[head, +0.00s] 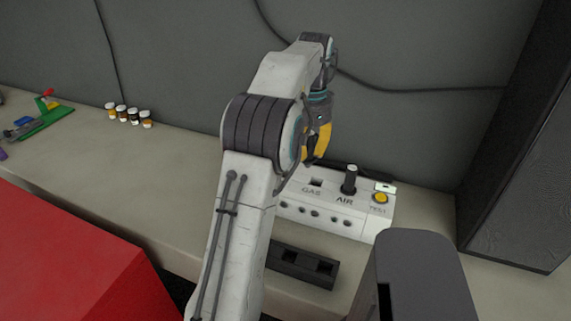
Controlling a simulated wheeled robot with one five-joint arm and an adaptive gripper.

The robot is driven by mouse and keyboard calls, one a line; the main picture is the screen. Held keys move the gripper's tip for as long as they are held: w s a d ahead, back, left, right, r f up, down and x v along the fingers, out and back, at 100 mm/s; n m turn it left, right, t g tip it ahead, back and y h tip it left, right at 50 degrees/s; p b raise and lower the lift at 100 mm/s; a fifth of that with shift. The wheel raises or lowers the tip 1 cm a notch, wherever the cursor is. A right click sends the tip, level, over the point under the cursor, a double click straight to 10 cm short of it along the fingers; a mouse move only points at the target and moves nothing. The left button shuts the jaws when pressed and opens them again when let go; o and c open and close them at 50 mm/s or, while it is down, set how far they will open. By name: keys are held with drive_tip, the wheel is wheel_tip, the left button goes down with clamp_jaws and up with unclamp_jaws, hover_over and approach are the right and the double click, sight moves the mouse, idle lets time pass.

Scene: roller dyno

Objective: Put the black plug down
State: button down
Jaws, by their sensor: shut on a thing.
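My gripper (314,150) is above and behind the left part of a white test box, near its GAS opening. It is shut, and a dark piece, which looks like the black plug, shows only in part at its tips. My arm hides most of it. The white box (322,219) has an open square hole marked GAS (316,182). An upright black cylinder (349,180) stands at the AIR mark, apart from my gripper.
A yellow TEST button (380,198) is on the box's right. A red block (70,260) is at front left, a dark pillar (520,150) at right.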

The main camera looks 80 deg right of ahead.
drive_tip(key=shift+w+d+f+p, duration=0.25)
drive_tip(key=shift+w+d+f, duration=0.45)
drive_tip(key=shift+w+f, duration=0.5)
drive_tip(key=shift+w+d+f+p, duration=0.2)
drive_tip(key=shift+w+d+f, duration=0.6)
drive_tip(key=shift+f, duration=0.85)
drive_tip(key=shift+w+d+f+p, duration=0.25)
drive_tip(key=shift+w+d+f, duration=0.35)
drive_tip(key=shift+w+f, duration=0.65)
drive_tip(key=shift+s+f, duration=0.2)
drive_tip(key=shift+f, duration=0.35)
drive_tip(key=c, duration=1.1)
unclamp_jaws()
wheel_tip(320, 180, up, 13)
drive_tip(key=shift+f+p, duration=0.1)
drive_tip(key=shift+p, duration=1.15)
